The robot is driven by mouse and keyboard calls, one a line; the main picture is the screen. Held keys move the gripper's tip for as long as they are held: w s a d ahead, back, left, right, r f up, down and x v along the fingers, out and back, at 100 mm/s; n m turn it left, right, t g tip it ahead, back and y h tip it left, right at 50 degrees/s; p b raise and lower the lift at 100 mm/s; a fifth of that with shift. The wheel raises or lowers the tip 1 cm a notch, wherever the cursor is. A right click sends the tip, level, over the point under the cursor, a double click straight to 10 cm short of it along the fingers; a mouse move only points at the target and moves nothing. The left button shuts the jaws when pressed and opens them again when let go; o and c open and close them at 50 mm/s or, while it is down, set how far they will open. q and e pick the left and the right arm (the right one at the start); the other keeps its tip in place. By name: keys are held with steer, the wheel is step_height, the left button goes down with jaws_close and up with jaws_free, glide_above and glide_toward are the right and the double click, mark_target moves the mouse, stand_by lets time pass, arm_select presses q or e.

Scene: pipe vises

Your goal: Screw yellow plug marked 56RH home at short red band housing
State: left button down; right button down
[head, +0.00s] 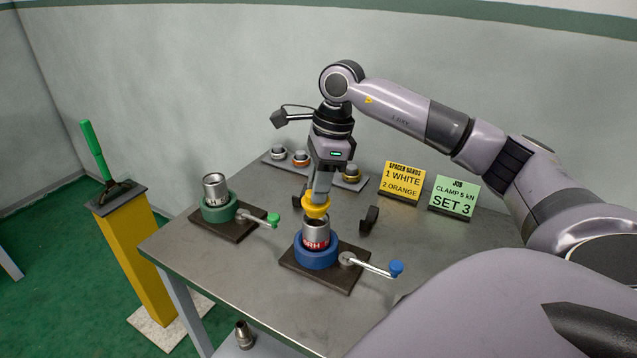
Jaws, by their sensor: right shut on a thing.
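The yellow plug (316,206) is at the mouth of the short housing with a red band (316,235). The housing stands upright in the blue vise (316,252) on a dark base plate. The red band carries white letters, partly legible as "RH". My right gripper (318,195) points straight down from above and is shut on the yellow plug. How deep the plug sits in the housing cannot be told, and its 56RH mark is not readable. My left gripper is not in view.
A green vise (219,209) holds another silver housing (214,187) at left. Vise handles end in a blue knob (396,268) and a green knob (273,219). A tray (345,182) with several plugs and two signs (403,183) stand behind. A yellow post (135,245) stands left of the table.

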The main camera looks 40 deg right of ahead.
steer(key=shift+d+b+x, duration=0.15)
steer(key=shift+b+x, duration=0.4)
steer(key=shift+x, duration=0.25)
steer(key=shift+d+b+x, duration=0.15)
steer(key=shift+b+x, duration=0.35)
steer(key=shift+x, duration=0.3)
stand_by(0.9)
steer(key=c, duration=0.8)
jaws_free()
steer(key=shift+s+f, duration=0.1)
steer(key=shift+s, duration=0.1)
steer(key=v, duration=0.7)
